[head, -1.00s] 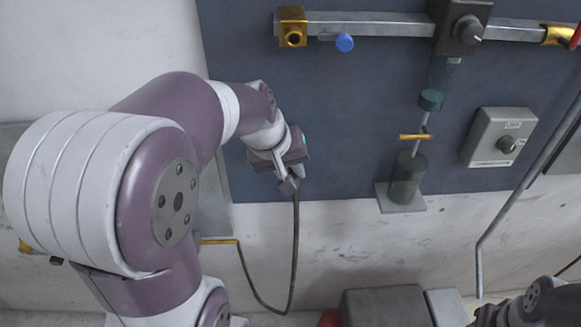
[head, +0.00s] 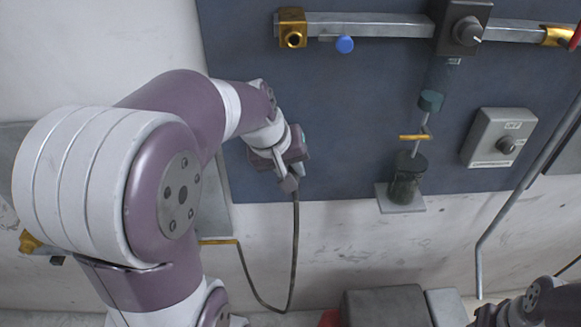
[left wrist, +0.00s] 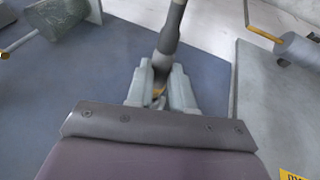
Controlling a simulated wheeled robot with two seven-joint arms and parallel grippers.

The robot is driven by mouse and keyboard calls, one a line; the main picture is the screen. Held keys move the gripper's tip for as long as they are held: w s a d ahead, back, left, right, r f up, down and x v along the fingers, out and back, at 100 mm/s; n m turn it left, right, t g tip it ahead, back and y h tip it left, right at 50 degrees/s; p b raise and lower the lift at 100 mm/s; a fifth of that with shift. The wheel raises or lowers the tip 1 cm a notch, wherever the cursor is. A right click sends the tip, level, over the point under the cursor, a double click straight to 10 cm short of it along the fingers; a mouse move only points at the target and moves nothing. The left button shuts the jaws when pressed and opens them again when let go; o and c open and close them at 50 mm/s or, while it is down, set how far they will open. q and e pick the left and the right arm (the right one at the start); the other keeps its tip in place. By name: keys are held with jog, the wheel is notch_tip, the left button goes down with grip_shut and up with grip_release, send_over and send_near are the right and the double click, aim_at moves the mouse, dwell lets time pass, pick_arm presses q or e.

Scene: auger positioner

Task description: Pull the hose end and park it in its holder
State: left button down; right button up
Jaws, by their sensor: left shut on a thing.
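My left gripper (head: 287,183) is in front of the blue-grey panel, near its lower edge. It is shut on the upper end of a dark hose (head: 295,235), which hangs down, loops near the floor and rises to a yellow fitting (head: 218,241) on the left. In the left wrist view my left gripper (left wrist: 160,92) has both fingers around the hose end, and the dark hose (left wrist: 170,38) runs away from it. The fingers partly hide the hose end. I cannot tell which fixture is the holder. My right gripper is not clearly visible; only part of my right arm shows at lower right.
A dark green cylinder (head: 405,178) stands on a bracket. A grey switch box (head: 498,138) is at right. A dark box (head: 385,306) sits low down.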

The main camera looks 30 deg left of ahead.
pick_arm(q)
jog(key=shift+w+a, duration=0.35)
jog(key=shift+w, duration=0.2)
jog(key=shift+w+a, duration=0.35)
jog(key=shift+w, duration=0.2)
jog(key=c, duration=0.9)
grip_release()
jog(key=p+v, duration=0.4)
jog(key=v, duration=0.8)
jog(key=shift+s+r, duration=0.15)
jog(key=shift+r, duration=0.2)
